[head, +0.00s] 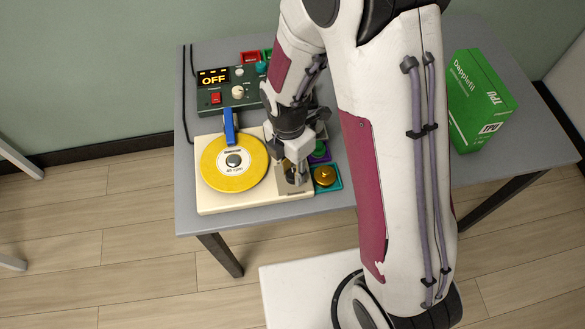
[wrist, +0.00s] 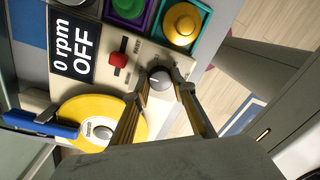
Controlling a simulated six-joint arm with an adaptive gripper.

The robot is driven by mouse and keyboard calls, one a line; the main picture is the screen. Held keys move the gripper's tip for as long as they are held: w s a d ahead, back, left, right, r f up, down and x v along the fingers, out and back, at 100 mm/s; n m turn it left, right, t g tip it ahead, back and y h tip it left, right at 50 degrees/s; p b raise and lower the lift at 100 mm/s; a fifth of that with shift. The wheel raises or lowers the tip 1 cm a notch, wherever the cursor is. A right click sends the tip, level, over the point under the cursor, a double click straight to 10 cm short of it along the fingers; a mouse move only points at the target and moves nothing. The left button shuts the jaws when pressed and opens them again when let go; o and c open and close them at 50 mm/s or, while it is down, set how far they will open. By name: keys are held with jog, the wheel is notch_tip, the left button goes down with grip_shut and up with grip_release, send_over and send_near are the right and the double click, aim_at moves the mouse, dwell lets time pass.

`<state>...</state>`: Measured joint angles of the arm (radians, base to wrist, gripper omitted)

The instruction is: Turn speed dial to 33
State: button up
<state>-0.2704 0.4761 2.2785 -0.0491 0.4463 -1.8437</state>
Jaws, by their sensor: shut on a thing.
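The cream turntable (head: 215,202) sits at the front left of the grey table, carrying a yellow record (head: 222,181) labelled 45 rpm. My gripper (head: 292,178) is over its right side, pointing down. In the wrist view my gripper (wrist: 161,76) is shut on the grey speed dial (wrist: 159,80), one finger on each side. A pale pointer mark shows on the dial's top; I cannot read any speed marks around it. The dial is hidden in the head view. The display (wrist: 76,42) reads "0 rpm OFF". A red slider (wrist: 118,60) is beside the dial.
A blue tonearm (head: 230,127) lies by the record. A green control box (head: 222,97) showing OFF stands behind. Small trays, one teal with a yellow knob (head: 325,176), sit close right of the turntable. A green TPU box (head: 478,100) stands farther right.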

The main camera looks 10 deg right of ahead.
aim_at(294, 170)
jog(key=shift+m, duration=0.4)
jog(key=m, duration=1.1)
jog(key=shift+y, duration=0.4)
jog(key=o, duration=1.1)
jog(key=shift+d, duration=0.1)
jog(key=shift+r, duration=0.15)
jog(key=shift+w+d+r, duration=0.1)
jog(key=shift+w+r, duration=0.1)
jog(key=shift+r, duration=2.75)
jog(key=shift+w+d+r, duration=0.1)
jog(key=shift+w+r, duration=0.1)
jog(key=shift+r, duration=2.7)
